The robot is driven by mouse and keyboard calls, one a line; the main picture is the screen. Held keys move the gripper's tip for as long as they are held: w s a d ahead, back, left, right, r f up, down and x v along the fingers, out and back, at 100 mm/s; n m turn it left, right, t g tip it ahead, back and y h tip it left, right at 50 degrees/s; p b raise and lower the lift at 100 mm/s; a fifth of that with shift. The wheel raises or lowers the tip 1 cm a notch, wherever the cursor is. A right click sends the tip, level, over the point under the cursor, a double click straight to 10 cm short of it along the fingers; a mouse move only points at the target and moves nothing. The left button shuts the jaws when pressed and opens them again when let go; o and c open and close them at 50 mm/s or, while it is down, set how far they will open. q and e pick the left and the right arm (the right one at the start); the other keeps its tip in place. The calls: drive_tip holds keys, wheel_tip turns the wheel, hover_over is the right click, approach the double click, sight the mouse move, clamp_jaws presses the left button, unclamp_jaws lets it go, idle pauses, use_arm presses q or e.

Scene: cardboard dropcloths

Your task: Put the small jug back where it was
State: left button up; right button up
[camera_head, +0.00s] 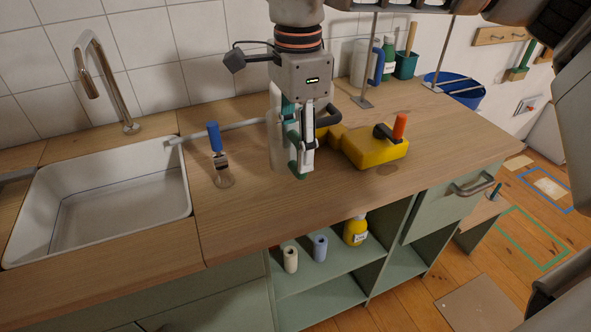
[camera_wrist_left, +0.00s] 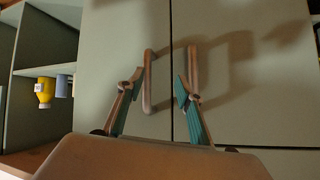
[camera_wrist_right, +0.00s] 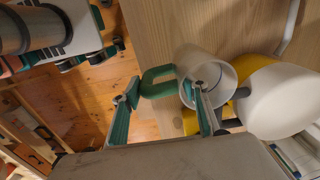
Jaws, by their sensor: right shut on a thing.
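The small jug is a white cylinder with a green handle (camera_wrist_right: 157,82); its open white body (camera_wrist_right: 205,66) shows in the right wrist view. My right gripper (camera_wrist_right: 165,85) is shut on it at the handle side, with one fingertip over the jug's mouth. In the head view the right gripper (camera_head: 302,168) points down over the worktop and partly hides a pale cylinder (camera_head: 275,135), apparently the jug. I cannot tell whether its base touches the wood. My left gripper (camera_wrist_left: 160,80) is open and empty before the cabinet doors, out of the head view.
A yellow tool (camera_head: 372,150) lies right of the right gripper. A white jug with a blue handle (camera_head: 378,65) stands at the back. The worktop's front is clear.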

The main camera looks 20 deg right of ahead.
drive_tip(key=shift+f, duration=0.2)
wheel_tip(320, 180, down, 5)
drive_tip(key=shift+f+b, duration=0.1)
drive_tip(key=shift+b, duration=0.4)
drive_tip(key=shift+f, duration=0.15)
drive_tip(key=o, duration=1.6)
drive_tip(key=shift+o, duration=0.2)
